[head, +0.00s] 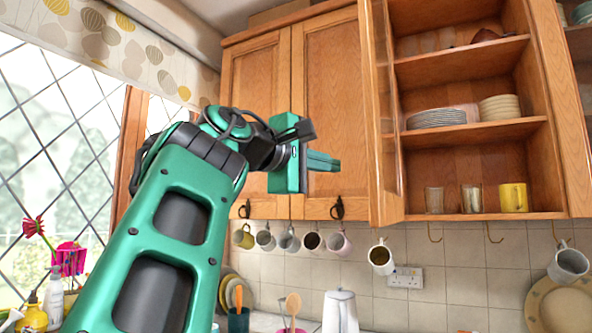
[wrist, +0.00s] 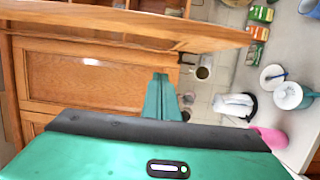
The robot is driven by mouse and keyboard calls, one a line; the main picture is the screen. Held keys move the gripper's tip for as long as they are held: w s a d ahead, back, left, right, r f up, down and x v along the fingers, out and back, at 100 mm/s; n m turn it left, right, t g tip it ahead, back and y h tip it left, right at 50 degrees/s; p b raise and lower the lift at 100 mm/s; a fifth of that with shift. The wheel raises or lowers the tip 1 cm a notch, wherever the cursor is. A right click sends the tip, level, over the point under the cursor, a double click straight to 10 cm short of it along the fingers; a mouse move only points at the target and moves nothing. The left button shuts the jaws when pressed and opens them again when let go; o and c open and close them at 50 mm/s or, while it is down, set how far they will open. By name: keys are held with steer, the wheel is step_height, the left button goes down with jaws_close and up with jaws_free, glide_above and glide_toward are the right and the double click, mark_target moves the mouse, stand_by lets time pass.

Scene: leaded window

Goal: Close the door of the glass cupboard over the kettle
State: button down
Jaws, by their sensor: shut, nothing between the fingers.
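The glass cupboard (head: 561,125) is open, with plates, glasses and a yellow mug on its shelves. Its glazed door (head: 384,120) stands swung out, seen nearly edge-on, hinged at the cupboard's left side. In the wrist view the door (wrist: 130,28) crosses the top as a long wooden edge. My gripper (head: 335,161) is shut and empty, left of the door and in front of the closed wooden cupboard. Its fingertips (wrist: 160,78) appear apart from the door in the wrist view. The white kettle (head: 340,312) stands below on the counter.
A closed wooden cupboard (head: 330,90) with dark handles is behind my gripper. Several mugs (head: 312,240) hang on hooks under the cupboards. A leaded window (head: 50,130) is at the left. In the wrist view the counter (wrist: 290,60) holds jars and small boxes.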

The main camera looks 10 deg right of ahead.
steer(key=d, duration=0.6)
steer(key=shift+w+d, duration=0.25)
steer(key=shift+d, duration=0.15)
steer(key=shift+s+d, duration=0.1)
steer(key=shift+d, duration=0.05)
